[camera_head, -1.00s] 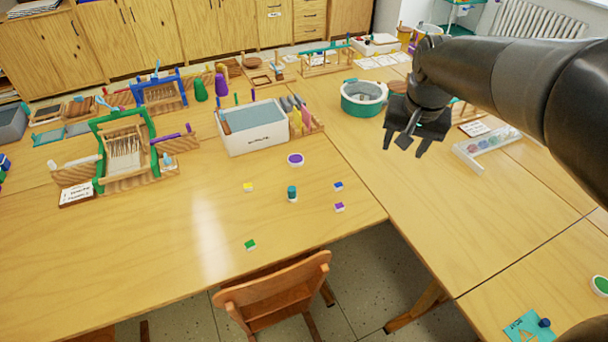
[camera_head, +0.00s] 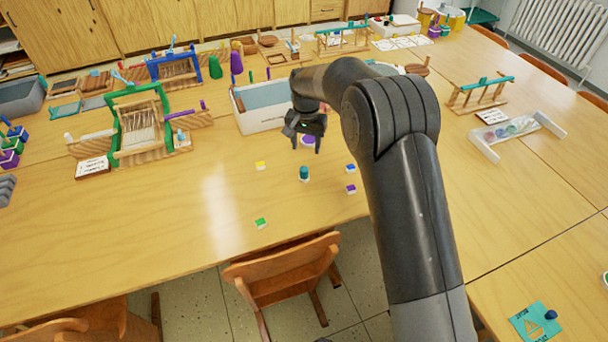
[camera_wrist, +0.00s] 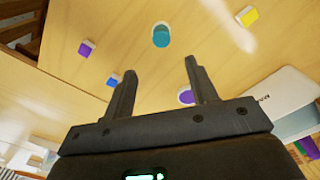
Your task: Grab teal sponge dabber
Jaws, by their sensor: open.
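The teal sponge dabber (camera_head: 304,173) is a small teal cylinder with a white base, standing upright on the wooden table. It also shows in the wrist view (camera_wrist: 161,36), beyond my fingertips. My gripper (camera_head: 307,147) is open and empty above the table, apart from the dabber and a little behind it in the head view. In the wrist view my two fingers (camera_wrist: 160,66) point toward the dabber, which lies between their lines.
Small sponge blocks stand around the dabber: yellow (camera_head: 261,165), green (camera_head: 261,223), blue (camera_head: 350,168) and purple (camera_head: 351,189). A white bin (camera_head: 262,122) stands behind. A chair (camera_head: 285,268) is at the front edge.

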